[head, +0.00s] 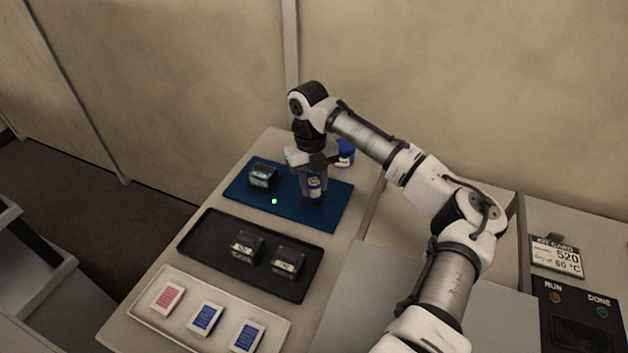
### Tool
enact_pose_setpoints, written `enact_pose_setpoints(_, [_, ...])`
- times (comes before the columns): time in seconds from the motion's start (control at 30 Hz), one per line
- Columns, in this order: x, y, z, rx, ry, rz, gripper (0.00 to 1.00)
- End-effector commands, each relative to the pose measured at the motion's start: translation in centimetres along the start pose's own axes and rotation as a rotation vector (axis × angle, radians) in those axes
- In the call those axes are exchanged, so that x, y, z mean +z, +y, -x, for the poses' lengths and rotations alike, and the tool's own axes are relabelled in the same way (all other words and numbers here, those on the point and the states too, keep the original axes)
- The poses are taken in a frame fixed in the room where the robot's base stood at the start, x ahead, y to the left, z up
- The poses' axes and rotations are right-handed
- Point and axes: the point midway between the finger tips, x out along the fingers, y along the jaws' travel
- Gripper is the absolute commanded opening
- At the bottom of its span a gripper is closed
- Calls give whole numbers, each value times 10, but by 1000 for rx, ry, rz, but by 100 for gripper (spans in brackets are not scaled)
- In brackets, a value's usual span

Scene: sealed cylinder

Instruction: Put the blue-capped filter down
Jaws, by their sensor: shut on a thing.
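My gripper (312,180) points down over the right part of the blue mat (325,216). It is shut on the blue-capped filter (315,190), a small blue and whitish cylinder, held upright. The fingers hide part of it. Its lower end is at or just above the mat; I cannot tell whether it touches. A green dot (275,201) shows on the mat, left of the gripper.
A dark boxy block (263,175) stands on the mat's left. A blue container (346,150) stands behind the gripper. A black tray (205,247) with two dark blocks and a pale tray (180,325) with one red and two blue cards lie nearer.

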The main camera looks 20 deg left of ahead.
Motion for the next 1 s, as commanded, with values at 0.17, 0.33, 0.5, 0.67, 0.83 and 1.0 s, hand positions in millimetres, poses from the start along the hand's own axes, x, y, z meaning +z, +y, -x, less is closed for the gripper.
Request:
enact_pose_setpoints(0.17, [0, 0, -1, 0, 0, 0, 9])
enact_pose_setpoints(0.33, [1, 0, -6, 1, 1, 0, 9])
enact_pose_setpoints(0.5, [1, 0, -6, 0, 1, 0, 50])
enact_pose_setpoints(0.67, [1, 0, -6, 0, 1, 0, 53])
enact_pose_setpoints(0.83, [1, 0, -4, -1, 0, 0, 53])
enact_pose_setpoints(1.0, [1, 0, 11, -1, -2, 0, 53])
